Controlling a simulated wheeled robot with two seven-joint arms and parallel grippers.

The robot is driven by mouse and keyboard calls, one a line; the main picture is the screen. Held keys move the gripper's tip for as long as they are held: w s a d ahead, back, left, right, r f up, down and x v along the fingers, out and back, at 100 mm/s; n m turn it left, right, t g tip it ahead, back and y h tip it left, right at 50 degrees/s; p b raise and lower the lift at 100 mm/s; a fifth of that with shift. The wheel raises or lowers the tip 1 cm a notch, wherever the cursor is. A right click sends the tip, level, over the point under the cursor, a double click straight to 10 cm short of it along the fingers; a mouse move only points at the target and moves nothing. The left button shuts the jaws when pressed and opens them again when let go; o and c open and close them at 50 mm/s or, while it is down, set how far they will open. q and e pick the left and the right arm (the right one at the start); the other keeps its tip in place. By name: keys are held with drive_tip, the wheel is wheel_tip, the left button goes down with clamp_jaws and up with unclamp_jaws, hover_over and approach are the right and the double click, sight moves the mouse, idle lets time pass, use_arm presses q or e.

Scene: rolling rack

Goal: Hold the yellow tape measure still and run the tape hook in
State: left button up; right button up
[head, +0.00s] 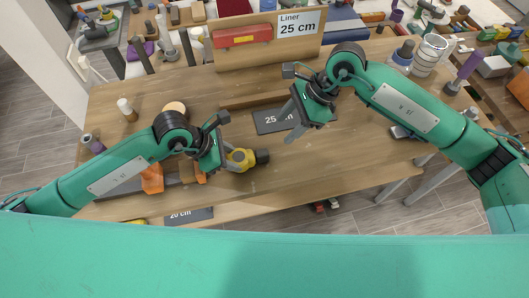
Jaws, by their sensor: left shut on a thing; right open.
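The yellow tape measure (238,159) lies low over the wooden table, left of the middle, with a dark part on its right side. My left gripper (226,158) is shut on the tape measure from the left and hides part of it. My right gripper (294,122) is open and empty, up and to the right of the tape measure, over a dark label card marked 25 (268,121). The tape hook is too small to make out.
A wooden board (240,58) at the back carries a red block (242,36) and a "Liner 25 cm" sign (298,23). Orange blocks (152,179) lie under my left arm. A "20 cm" card (190,215) lies at the front edge. The table right of the tape measure is clear.

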use_arm(q)
drive_tip(key=o, duration=1.2)
drive_tip(key=v, duration=1.2)
